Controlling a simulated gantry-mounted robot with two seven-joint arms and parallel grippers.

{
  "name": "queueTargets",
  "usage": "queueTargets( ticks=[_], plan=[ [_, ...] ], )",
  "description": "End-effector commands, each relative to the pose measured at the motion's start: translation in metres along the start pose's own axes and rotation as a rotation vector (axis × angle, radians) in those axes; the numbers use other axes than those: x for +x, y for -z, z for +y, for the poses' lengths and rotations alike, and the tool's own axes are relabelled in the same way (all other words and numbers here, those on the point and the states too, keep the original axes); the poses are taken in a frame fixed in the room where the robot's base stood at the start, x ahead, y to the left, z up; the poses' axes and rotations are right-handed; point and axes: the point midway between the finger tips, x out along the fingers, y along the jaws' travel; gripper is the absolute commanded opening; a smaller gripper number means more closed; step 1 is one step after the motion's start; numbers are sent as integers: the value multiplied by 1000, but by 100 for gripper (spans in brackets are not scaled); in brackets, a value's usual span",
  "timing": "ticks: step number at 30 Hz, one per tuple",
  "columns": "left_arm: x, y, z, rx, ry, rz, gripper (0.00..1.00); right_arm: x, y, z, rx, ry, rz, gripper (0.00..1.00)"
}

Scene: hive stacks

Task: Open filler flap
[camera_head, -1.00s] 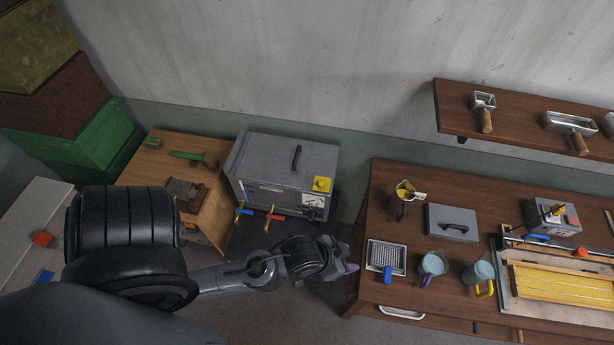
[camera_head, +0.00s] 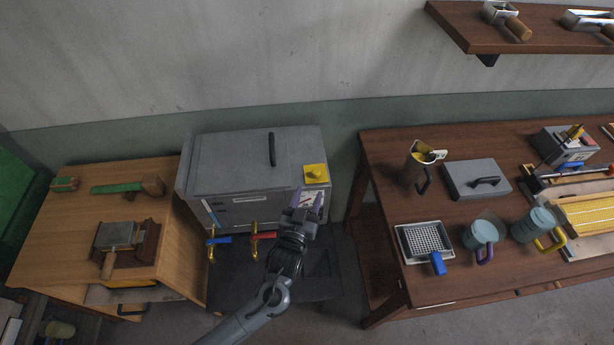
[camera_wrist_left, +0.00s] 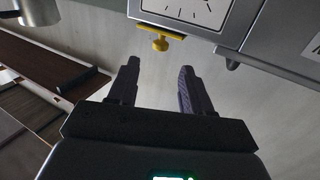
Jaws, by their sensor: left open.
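The grey metal machine (camera_head: 235,165) stands between the two tables, with a dark handle on its lid. A small yellow flap with a knob (camera_head: 316,174) is at the top front right corner and looks closed. Below it is a white dial (camera_head: 308,199), partly hidden by my left gripper (camera_head: 304,208). In the left wrist view, the yellow flap (camera_wrist_left: 162,29) and dial (camera_wrist_left: 190,10) lie beyond the open, empty fingers (camera_wrist_left: 158,80). The fingers appear apart from the flap. My right gripper is not in view.
A blue tap (camera_head: 222,240) and a red tap (camera_head: 263,236) stick out from the machine's front, left of my gripper. The right table (camera_head: 385,150) holds mugs, a pitcher and a grey lidded box (camera_head: 476,180). The left wooden table (camera_head: 60,225) holds tools.

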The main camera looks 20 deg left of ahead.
Motion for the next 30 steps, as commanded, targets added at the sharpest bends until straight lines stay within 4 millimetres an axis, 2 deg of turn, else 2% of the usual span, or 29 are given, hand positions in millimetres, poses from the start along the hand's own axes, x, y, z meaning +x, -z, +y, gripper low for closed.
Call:
queueTargets(
  ticks=[1,8,21,30],
  plan=[
    [4,-2,0,-1,0,9,49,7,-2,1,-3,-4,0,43],
    [22,2,0,-3,1,19,49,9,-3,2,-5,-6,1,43],
    [90,3,0,-2,2,17,49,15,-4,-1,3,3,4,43],
    [112,3,0,-3,1,17,49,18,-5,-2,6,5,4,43]
  ],
)
